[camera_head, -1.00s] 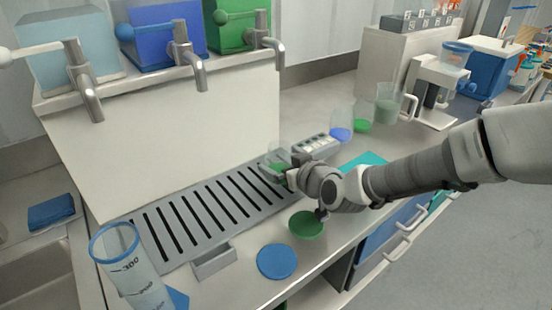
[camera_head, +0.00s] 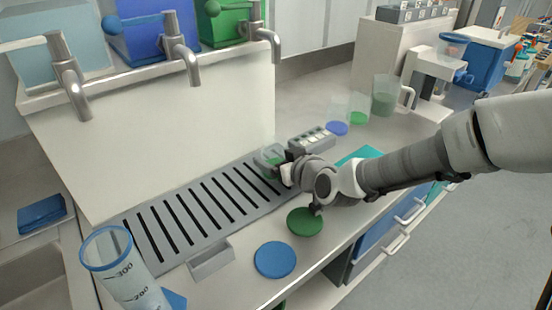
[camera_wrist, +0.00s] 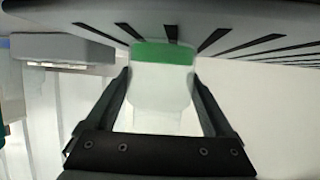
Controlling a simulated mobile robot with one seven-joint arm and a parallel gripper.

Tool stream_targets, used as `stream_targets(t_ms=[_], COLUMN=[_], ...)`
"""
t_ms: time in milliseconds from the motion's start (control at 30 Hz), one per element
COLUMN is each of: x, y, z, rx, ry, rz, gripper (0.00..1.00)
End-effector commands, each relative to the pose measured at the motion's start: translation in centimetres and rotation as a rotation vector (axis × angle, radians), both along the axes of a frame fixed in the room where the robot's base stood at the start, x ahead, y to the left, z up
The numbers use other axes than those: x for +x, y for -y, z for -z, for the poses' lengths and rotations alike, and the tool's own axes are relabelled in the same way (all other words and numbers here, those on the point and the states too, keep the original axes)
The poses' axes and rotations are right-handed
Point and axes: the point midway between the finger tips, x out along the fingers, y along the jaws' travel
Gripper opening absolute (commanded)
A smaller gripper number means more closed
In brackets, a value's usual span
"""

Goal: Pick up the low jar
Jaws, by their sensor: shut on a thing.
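The low jar (camera_head: 268,156) is clear with a green band at its bottom. In the head view it is at the far right end of the slotted drip grate (camera_head: 205,246), partly hidden by my gripper (camera_head: 281,170). In the wrist view the jar (camera_wrist: 161,88) is between the two fingers of my gripper (camera_wrist: 162,84), which is shut on its sides. Its green end points toward the slotted grate (camera_wrist: 100,14). I cannot tell whether the jar touches the grate or hangs just above it.
A green disc (camera_head: 305,222) and a blue disc (camera_head: 275,260) lie on the counter in front. A tall graduated cylinder (camera_head: 125,275) stands at front left. Clear vessels (camera_head: 358,108) and a handled jug (camera_head: 385,98) stand behind right. Taps (camera_head: 182,62) overhang the grate.

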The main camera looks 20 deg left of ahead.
Motion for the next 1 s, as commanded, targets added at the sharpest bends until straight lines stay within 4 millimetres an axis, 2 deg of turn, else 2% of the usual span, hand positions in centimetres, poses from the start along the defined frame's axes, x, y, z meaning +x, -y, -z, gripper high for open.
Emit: stream_targets(t_ms=[167, 333, 533, 1000], x=[0.0, 0.0, 0.1, 3.6], y=[0.0, 0.0, 0.0, 7.3], z=[-0.1, -1.1, -4.8, -9.2], rx=[0.000, 0.000, 0.000, 0.003], ry=[0.001, 0.004, 0.006, -0.002], rz=[0.000, 0.000, 0.001, 0.006], gripper=[0.17, 0.17, 0.16, 0.16])
